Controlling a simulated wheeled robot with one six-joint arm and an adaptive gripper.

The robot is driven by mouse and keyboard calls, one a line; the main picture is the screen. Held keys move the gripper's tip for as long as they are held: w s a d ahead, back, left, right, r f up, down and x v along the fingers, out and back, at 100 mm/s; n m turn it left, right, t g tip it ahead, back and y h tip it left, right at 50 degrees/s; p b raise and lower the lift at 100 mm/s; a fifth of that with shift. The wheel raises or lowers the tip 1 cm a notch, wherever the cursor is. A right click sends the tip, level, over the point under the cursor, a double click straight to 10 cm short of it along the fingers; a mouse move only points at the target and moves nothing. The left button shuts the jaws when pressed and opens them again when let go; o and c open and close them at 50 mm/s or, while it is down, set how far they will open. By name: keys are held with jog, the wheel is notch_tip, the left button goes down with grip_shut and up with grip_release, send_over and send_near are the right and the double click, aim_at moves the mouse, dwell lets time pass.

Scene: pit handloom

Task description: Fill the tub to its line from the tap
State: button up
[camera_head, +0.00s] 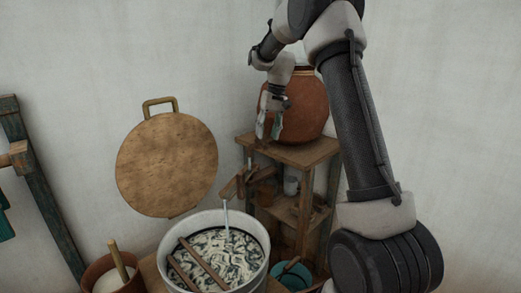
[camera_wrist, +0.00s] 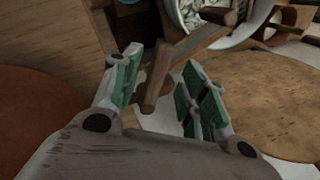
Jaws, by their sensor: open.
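The tub (camera_head: 262,235) is pale and round, at the bottom of the head view. Inside is a dark, mottled surface with bright swirls, and two wooden sticks lie across the tub. Its fill line cannot be made out. The wooden tap (camera_head: 241,182) juts out from the shelf above the tub, and a thin pale stream (camera_head: 226,212) drops from it into the tub. My gripper (camera_head: 269,127) is open above the tap, beside the clay pot. In the wrist view the tap's wooden handle (camera_wrist: 156,78) shows between the spread fingers, with no clear contact. The tub rim (camera_wrist: 250,28) is beyond.
The clay pot (camera_head: 303,112) stands on the wooden shelf (camera_head: 310,152), close to my gripper. Small pots sit on the lower shelf. A round wooden board (camera_head: 166,163) is at the wall. A smaller brown pot (camera_head: 103,274) with a stick stands left of the tub.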

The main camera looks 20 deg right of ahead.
aim_at(265, 142)
jog(key=shift+a+f, duration=0.2)
jog(key=shift+f, duration=0.75)
jog(key=shift+a+f, duration=0.15)
jog(key=shift+f, duration=0.75)
jog(key=shift+c, duration=0.4)
grip_shut()
